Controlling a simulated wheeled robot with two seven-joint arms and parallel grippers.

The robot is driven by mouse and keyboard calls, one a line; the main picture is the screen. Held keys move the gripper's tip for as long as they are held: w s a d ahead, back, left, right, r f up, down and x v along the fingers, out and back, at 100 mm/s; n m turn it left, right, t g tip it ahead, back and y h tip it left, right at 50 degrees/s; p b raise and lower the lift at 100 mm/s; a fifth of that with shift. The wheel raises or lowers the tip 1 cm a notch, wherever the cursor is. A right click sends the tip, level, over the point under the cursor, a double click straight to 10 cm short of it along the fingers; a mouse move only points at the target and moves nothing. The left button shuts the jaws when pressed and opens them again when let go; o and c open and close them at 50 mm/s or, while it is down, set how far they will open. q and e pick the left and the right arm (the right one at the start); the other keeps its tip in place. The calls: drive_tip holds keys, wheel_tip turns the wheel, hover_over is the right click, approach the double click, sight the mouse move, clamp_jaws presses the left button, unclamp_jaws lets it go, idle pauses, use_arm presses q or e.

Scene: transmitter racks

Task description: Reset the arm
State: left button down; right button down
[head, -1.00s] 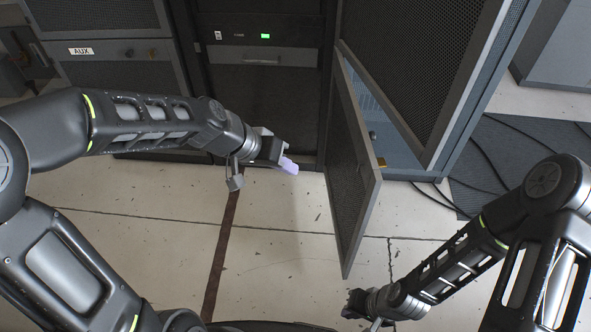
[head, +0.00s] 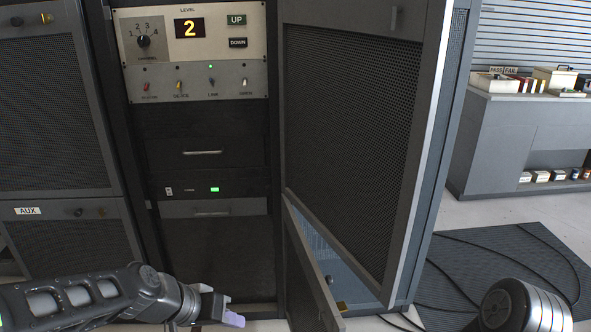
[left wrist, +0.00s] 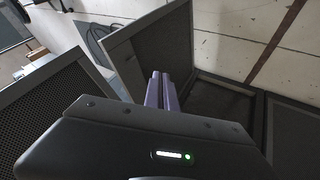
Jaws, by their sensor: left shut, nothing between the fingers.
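My left gripper (head: 232,319) is at the bottom of the head view, in front of the rack's lower part and left of the open lower door. Its pale purple fingers are together with nothing between them. The left wrist view shows the same closed fingers (left wrist: 160,90) with a mesh door behind them. My left arm reaches in from the lower left. Of my right arm, only a rounded dark link shows at the lower right; its gripper is out of the picture.
The upper mesh door (head: 345,140) and lower mesh door (head: 308,275) of the rack stand open. The level panel (head: 195,50) reads 2. Cables lie on a dark mat (head: 500,265) at right. A grey counter (head: 505,140) stands behind.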

use_arm(q)
wheel_tip(320, 180, down, 14)
drive_tip(key=f+n+y+p, duration=0.1)
drive_tip(key=n+y+p, duration=0.1)
drive_tip(key=n+p, duration=0.1)
drive_tip(key=s+d+f+g+p, duration=0.1)
drive_tip(key=s+d+f+g, duration=0.1)
drive_tip(key=s+f, duration=0.4)
drive_tip(key=s+d+f+g+p, duration=0.1)
drive_tip(key=s+d+f, duration=0.4)
drive_tip(key=s, duration=0.8)
drive_tip(key=shift+d+f+m+g+h+p, duration=0.3)
drive_tip(key=shift+f+g+p, duration=0.1)
drive_tip(key=shift+f+g, duration=0.25)
drive_tip(key=shift+s+a+r, duration=0.1)
